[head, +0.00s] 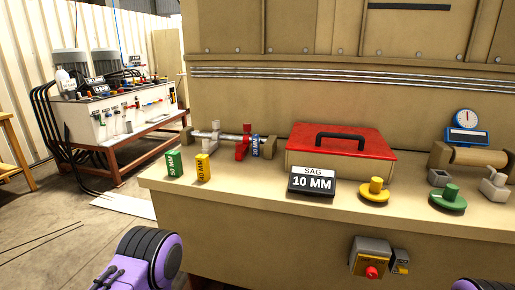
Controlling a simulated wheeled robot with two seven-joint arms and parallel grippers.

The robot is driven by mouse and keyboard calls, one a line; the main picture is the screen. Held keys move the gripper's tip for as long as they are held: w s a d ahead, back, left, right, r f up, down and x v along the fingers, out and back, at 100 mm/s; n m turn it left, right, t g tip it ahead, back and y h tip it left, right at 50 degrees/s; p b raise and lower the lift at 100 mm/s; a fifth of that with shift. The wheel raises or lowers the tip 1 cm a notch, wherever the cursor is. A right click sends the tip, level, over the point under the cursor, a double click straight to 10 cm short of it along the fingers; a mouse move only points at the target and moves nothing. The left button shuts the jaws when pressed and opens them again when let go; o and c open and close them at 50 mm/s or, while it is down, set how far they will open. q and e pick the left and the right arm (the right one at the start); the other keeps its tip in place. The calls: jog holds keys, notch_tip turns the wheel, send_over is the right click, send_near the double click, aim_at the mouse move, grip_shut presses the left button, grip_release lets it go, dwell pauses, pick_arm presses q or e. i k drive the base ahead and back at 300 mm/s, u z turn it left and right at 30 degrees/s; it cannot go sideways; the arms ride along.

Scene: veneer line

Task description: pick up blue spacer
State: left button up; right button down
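A green spacer (174,163) and a yellow spacer (203,167) stand on the ledge to the left, nearer the front edge. No gripper fingers are visible.
A red-lidded box (341,142) stands right of the blue spacer, with a "SAG 10 MM" sign (312,182) before it. Yellow (374,194) and green (448,201) knobs sit further right. A red button box (370,258) is on the machine's front. Floor at left is mostly open.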

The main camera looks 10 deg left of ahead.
aim_at(255, 137)
jog(key=k, duration=0.5)
jog(key=u, duration=0.85)
jog(key=i, duration=0.95)
jog(key=z, duration=1.3)
